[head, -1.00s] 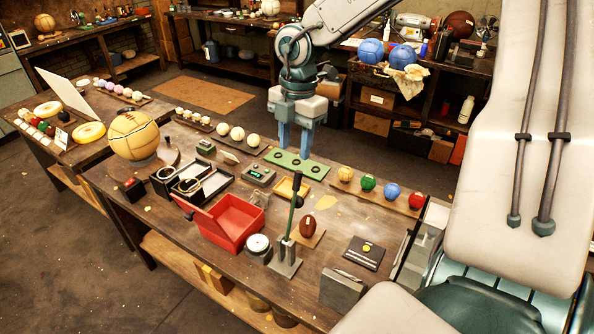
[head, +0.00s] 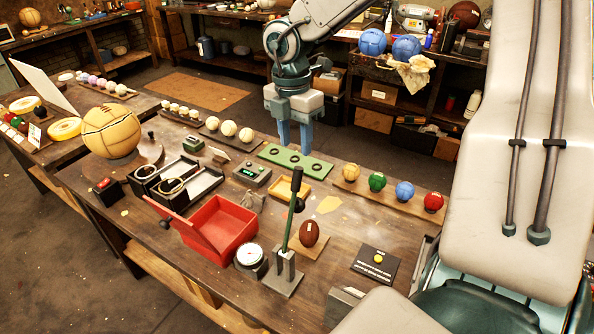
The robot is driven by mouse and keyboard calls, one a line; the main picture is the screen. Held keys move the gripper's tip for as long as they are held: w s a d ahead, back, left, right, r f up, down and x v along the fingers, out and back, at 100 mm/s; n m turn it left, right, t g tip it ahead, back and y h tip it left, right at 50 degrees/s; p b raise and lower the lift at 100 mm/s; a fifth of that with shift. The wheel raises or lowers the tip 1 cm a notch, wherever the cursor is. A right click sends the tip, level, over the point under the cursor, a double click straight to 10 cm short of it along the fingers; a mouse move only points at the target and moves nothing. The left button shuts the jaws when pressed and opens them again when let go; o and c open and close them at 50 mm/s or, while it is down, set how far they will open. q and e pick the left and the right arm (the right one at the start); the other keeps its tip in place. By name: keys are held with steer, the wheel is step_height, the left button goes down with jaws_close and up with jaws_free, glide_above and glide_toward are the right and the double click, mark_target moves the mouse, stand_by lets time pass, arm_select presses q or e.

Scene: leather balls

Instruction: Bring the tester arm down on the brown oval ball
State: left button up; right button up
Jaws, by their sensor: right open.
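The brown oval ball (head: 309,233) sits on a small wooden base (head: 309,247) toward the front right of the bench. The tester (head: 284,272) stands just left of it, with a grey metal foot. Its green tester arm (head: 291,224) points up, nearly upright, with a black grip (head: 297,180) at the top. My right gripper (head: 294,138) is open and empty, fingers pointing down. It is above and behind the green tray (head: 295,152), well back from the tester. My left gripper is not in view.
A red open box (head: 222,226) and a round gauge (head: 250,254) stand left of the tester. A black card with a yellow dot (head: 376,262) lies to the right. Several coloured balls line a wooden strip (head: 391,191) behind. A large tan ball (head: 110,131) stands at the left.

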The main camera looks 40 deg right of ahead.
mark_target(297, 166)
steer(key=f+b, duration=0.3)
steer(key=s+f+b, duration=0.1)
steer(key=shift+a+f, duration=0.25)
steer(key=shift+f, duration=0.05)
step_height(297, 166, down, 3)
steer(key=shift+w+d+f+p, duration=0.1)
steer(key=shift+d+f+p, duration=0.05)
steer(key=shift+p, duration=0.6)
steer(key=shift+f, duration=0.75)
jaws_close()
